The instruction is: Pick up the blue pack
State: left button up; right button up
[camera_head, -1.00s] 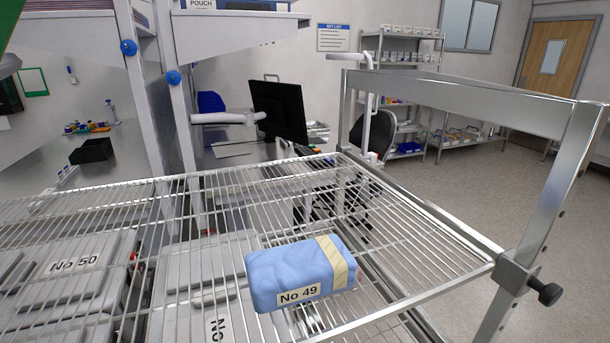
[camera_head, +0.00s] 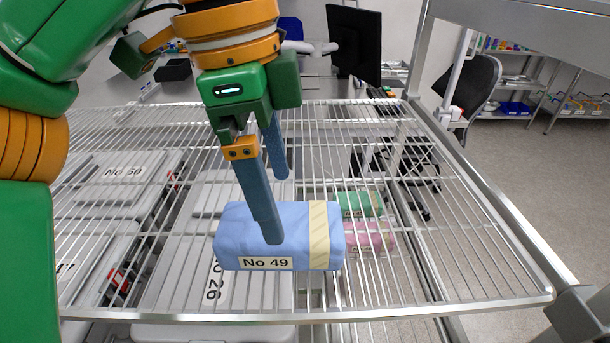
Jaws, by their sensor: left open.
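The blue pack (camera_head: 300,226) lies on the wire rack, with a cream stripe near its right end and a "No 49" label on its front. My left gripper (camera_head: 277,209) comes down from above with its two fingers apart. The near finger crosses in front of the pack's middle in the picture and hides part of it. The far finger ends just behind the pack's back edge. I cannot tell whether either finger touches the pack. My right gripper is not in view.
The wire rack (camera_head: 440,272) is otherwise bare around the pack. Below its wires are a green pack (camera_head: 358,203), a pink pack (camera_head: 372,237) and grey lidded cases (camera_head: 112,180). A metal frame rail runs along the right. A monitor (camera_head: 353,43) and a chair (camera_head: 474,85) stand behind.

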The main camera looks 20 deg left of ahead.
aim_at(315, 239)
pick_arm(q)
notch_tip(315, 239, down, 6)
jog(key=shift+s+f+b, duration=0.1)
jog(key=shift+b, duration=0.55)
jog(key=shift+d+f, duration=0.15)
jog(key=shift+f, duration=0.05)
jog(key=shift+d+r, duration=0.1)
jog(key=shift+c, duration=0.2)
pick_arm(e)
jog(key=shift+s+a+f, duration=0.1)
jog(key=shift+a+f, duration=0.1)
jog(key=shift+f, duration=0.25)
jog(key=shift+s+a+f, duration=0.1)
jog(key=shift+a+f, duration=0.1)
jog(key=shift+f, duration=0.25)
